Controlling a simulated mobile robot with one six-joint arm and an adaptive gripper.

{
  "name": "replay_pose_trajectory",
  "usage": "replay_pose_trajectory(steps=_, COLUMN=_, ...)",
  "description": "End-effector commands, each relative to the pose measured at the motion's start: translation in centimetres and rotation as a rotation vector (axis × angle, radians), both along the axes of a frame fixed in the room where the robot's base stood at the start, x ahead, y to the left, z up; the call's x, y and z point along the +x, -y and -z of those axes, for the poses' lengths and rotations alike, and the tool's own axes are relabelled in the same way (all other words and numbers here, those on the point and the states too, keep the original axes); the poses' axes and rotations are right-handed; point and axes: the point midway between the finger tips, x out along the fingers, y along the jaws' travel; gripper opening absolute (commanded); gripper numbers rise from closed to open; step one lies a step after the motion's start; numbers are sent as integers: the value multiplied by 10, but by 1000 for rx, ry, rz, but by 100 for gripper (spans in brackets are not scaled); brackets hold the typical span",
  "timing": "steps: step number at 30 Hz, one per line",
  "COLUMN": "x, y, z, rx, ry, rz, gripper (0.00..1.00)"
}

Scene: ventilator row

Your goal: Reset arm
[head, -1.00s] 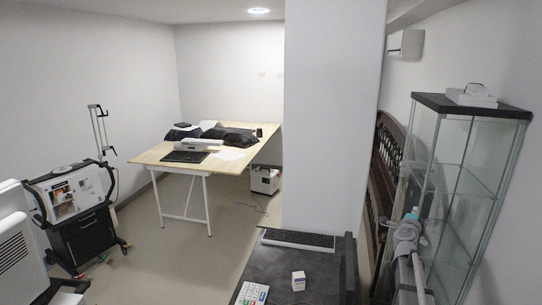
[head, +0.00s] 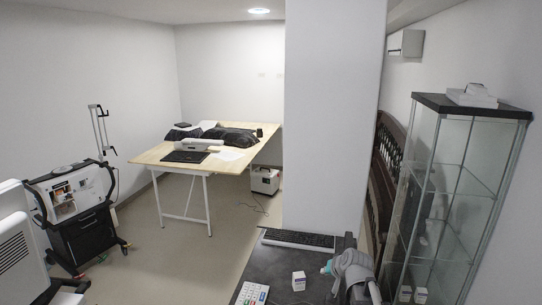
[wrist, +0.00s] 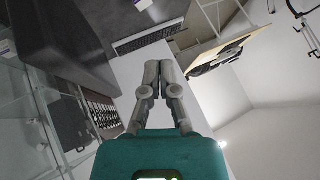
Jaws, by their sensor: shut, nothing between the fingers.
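My gripper (wrist: 155,70) is shut and empty in the wrist view, its two grey fingers together ahead of the teal housing. In the head view my arm is low at the right, with a small teal part showing beside the right end of the dark desk (head: 275,262). The fingertips cannot be made out there. The white pillar (wrist: 135,78) lies behind the fingers in the wrist view.
A small white box (head: 299,281), a keypad (head: 252,294) and a black keyboard (head: 298,239) are on the desk. A glass cabinet (head: 460,185) stands at the right. A wooden table (head: 150,155) and a ventilator cart (head: 80,215) are farther left, with open floor between.

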Motion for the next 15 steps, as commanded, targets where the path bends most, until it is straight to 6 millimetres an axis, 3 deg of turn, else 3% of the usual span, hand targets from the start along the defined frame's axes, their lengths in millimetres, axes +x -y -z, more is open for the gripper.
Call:
replay_pose_trajectory(steps=1, x=-19, y=-7, z=9, rx=-42, ry=-61, rz=-39, gripper=0)
replay_pose_trajectory(steps=6, x=-68, y=-15, z=30, rx=-171, ry=-252, rz=-130, gripper=0)
replay_pose_trajectory(steps=15, x=-123, y=-14, z=44, rx=-312, ry=-462, rz=-200, gripper=0)
